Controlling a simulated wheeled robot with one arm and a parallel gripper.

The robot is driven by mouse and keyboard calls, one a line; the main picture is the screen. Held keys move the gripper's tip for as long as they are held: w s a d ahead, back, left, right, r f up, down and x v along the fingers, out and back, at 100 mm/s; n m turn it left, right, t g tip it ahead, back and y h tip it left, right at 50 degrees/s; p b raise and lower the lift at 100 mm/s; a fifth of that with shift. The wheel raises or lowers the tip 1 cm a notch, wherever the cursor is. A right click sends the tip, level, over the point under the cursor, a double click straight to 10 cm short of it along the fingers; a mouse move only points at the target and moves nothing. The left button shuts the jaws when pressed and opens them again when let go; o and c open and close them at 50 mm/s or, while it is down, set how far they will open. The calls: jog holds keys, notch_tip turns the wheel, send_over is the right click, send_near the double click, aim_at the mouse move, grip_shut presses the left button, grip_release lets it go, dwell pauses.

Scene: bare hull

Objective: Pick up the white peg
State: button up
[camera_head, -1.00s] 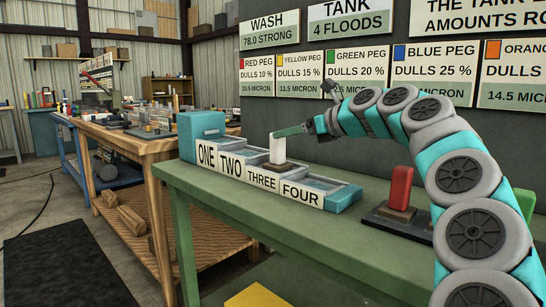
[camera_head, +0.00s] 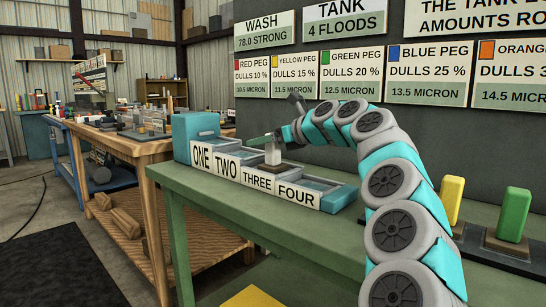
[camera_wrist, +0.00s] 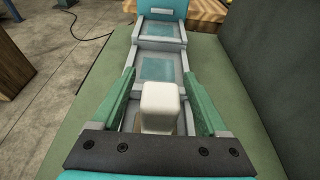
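The white peg (camera_head: 272,156) stands upright on a small brown base in the stepped tray (camera_head: 329,202), behind the labels THREE and FOUR. In the wrist view the white peg (camera_wrist: 160,104) sits between the two green fingers of my gripper (camera_wrist: 161,100). The fingers are apart, with a narrow gap showing on each side of the peg. In the head view my gripper (camera_head: 268,138) reaches in from the right at the peg's top, and one finger hides part of it.
The tray stands on a green table (camera_head: 240,218). A yellow peg (camera_head: 452,198) and a green peg (camera_head: 513,214) stand on a dark rack at the right. A dark wall with signs rises behind the table. A wooden workbench (camera_head: 140,150) is at the left.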

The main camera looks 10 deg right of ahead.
grip_shut()
dwell(0.4)
jog(key=shift+r, duration=0.2)
